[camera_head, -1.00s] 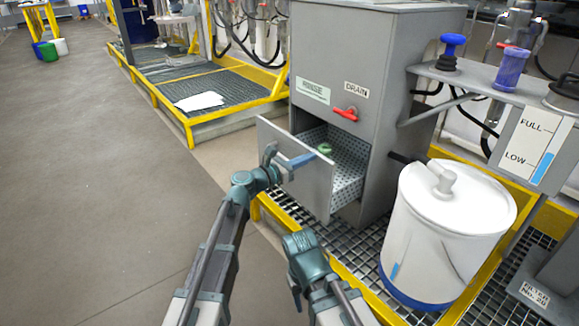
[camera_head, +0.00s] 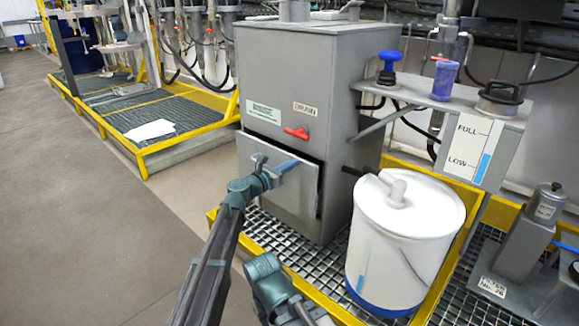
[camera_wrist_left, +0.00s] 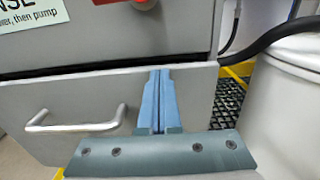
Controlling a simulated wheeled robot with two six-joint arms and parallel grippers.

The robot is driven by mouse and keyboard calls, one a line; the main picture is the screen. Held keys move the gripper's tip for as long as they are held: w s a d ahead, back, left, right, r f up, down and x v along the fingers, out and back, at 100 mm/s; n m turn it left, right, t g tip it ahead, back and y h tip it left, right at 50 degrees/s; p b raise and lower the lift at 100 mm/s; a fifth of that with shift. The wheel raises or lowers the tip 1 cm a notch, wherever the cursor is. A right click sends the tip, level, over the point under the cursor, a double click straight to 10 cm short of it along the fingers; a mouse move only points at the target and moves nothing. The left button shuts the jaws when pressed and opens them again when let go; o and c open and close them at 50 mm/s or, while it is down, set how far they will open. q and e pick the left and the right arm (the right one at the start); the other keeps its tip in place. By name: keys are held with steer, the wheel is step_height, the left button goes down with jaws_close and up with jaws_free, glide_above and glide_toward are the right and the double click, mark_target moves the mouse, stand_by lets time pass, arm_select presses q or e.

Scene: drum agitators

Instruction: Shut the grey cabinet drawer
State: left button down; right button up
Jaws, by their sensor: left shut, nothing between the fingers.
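The grey cabinet (camera_head: 310,90) stands on a grated platform. Its drawer front (camera_head: 300,200) sits low on the cabinet, almost flush, with a narrow dark gap along its top and right edges. The drawer's inside is hidden. In the left wrist view the plain grey drawer front (camera_wrist_left: 50,100) carries a silver bar handle (camera_wrist_left: 75,121) to the left of my fingers. My left gripper (camera_head: 292,163) is shut and empty, its blue fingertips (camera_wrist_left: 161,75) at the upper part of the front, seemingly against it. My right arm shows at the bottom; its fingers do not show.
A white drum (camera_head: 405,240) with a blue base stands close to the right of the drawer. A red valve handle (camera_head: 297,132) juts out above it. A yellow-framed platform (camera_head: 160,115) lies to the left, with open floor (camera_head: 90,220) in front.

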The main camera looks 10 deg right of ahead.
arm_select(q)
steer(key=v, duration=1.4)
